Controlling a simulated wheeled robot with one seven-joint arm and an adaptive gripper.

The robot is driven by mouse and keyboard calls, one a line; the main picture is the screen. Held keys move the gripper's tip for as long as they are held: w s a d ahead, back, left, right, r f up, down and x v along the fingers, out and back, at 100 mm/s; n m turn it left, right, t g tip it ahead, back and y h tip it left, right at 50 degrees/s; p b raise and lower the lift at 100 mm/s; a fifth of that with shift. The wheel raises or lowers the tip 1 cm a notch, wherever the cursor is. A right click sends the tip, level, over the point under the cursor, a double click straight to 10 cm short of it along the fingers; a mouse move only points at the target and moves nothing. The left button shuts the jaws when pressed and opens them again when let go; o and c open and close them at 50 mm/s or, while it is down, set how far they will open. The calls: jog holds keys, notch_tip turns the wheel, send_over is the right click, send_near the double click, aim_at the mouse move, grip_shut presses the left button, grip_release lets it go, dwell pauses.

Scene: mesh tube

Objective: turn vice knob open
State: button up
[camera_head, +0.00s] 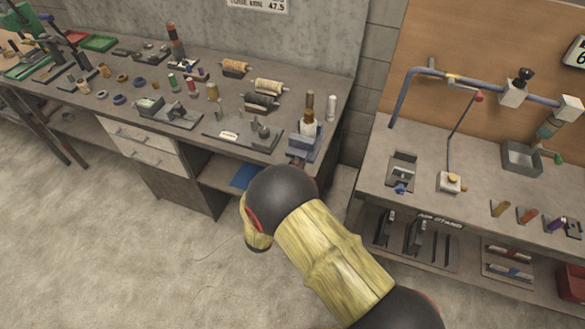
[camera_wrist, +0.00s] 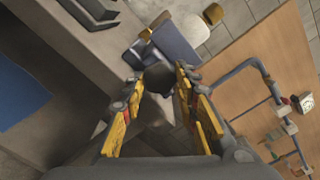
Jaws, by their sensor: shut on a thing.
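The vice (camera_head: 303,145) is blue-grey and stands at the right front corner of the left workbench. In the wrist view its blue and white body (camera_wrist: 178,43) lies just beyond my fingertips. Its dark rounded knob (camera_wrist: 158,78) sits between the yellow-padded fingers. My gripper (camera_wrist: 161,80) is shut on the knob, one finger on each side. In the head view my wrist and arm cover most of the gripper and the knob.
The left workbench (camera_head: 225,130) carries several small tools and spools behind and left of the vice. A second bench (camera_head: 420,150) with a blue pipe frame (camera_head: 400,95) stands to the right, across a narrow gap. The floor in front is clear.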

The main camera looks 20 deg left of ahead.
jog(key=o, duration=1.2)
jog(key=shift+c, duration=0.2)
jog(key=s, duration=0.8)
jog(key=shift+a, duration=0.4)
